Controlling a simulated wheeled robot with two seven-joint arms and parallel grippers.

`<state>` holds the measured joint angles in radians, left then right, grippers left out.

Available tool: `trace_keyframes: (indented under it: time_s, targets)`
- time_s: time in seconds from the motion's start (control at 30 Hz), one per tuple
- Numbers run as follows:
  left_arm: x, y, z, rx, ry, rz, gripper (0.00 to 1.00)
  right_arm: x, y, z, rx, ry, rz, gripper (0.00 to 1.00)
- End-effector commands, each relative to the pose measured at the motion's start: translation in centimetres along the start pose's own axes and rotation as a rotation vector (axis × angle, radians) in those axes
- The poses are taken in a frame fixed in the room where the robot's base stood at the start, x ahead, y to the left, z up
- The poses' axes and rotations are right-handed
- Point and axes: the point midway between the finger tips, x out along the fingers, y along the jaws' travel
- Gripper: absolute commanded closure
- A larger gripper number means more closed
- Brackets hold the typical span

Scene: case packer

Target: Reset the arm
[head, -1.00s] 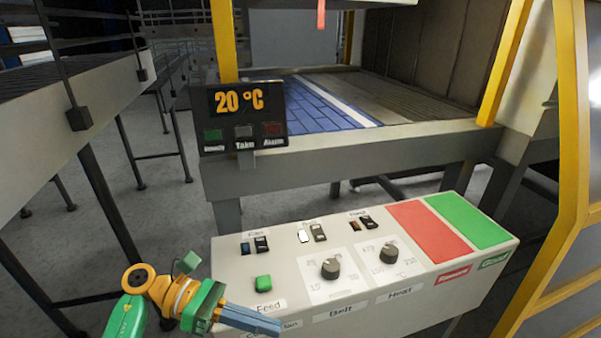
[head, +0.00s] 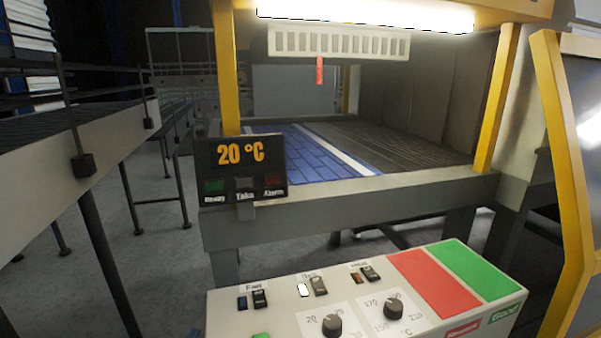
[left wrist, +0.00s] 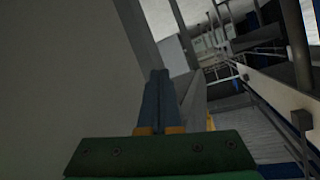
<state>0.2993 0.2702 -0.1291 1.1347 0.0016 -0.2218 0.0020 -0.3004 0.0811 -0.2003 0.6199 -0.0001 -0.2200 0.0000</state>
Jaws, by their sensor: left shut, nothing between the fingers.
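My left gripper (left wrist: 157,76) shows in the left wrist view, with its two blue fingers pressed together and nothing between them. Its green body fills the bottom of that view. A large plain grey surface lies to the left of the fingers, and I cannot tell how far off it is. I cannot make out the left gripper in the head view. The right gripper is in neither view. The control panel (head: 375,285) stands at the bottom of the head view, with its lower front cut off by the frame edge.
The machine's front beam (head: 350,200) crosses behind the panel, with a display (head: 240,168) reading 20 °C at its left end. Yellow posts frame the opening. A conveyor (head: 60,150) runs along the left. Bare floor lies between conveyor and machine.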

Motion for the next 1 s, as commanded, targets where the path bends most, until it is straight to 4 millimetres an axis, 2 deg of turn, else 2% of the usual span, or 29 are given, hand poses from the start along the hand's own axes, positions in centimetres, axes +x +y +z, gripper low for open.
trace_keyframes:
  time_s: [0.03,0.17,0.2,0.27,0.3,0.37,0.4,0.43,0.5,0.6,0.63,0.73,1.0]
  targets:
    - [-0.7,1.7,4.2,-0.005,-0.086,0.028,1.0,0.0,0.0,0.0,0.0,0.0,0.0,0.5]
    - [-4.9,6.3,16.1,-0.016,-0.337,0.107,1.0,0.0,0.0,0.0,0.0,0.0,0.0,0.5]
    - [-6.9,7.8,19.7,-0.02,-0.418,0.133,1.0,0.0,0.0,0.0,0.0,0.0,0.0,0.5]
    - [-10.5,9.9,24.7,-0.024,-0.538,0.17,1.0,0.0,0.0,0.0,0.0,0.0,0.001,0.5]
    - [-13.1,11.2,27.8,-0.025,-0.616,0.195,1.0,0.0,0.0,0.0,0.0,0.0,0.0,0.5]
    - [-17.4,13.0,31.9,-0.028,-0.73,0.231,1.0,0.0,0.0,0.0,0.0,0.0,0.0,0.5]
    - [-20.3,14.0,34.3,-0.029,-0.8,0.253,1.0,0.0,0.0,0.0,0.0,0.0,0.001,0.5]
    - [-22.3,14.6,35.7,-0.03,-0.847,0.268,1.0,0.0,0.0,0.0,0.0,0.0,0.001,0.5]
    - [-26.6,15.8,38.4,-0.031,-0.94,0.297,1.0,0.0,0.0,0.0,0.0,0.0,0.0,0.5]
    - [-30.8,16.9,40.5,-0.032,-1.027,0.325,1.0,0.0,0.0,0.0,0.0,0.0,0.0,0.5]
    - [-31.5,17.1,40.9,-0.032,-1.042,0.33,1.0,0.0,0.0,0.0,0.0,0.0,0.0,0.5]
    - [-32.7,17.3,41.4,-0.032,-1.065,0.338,1.0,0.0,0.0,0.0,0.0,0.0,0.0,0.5]
    - [-32.6,17.3,41.3,-0.031,-1.064,0.337,1.0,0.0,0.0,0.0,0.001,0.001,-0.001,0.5]
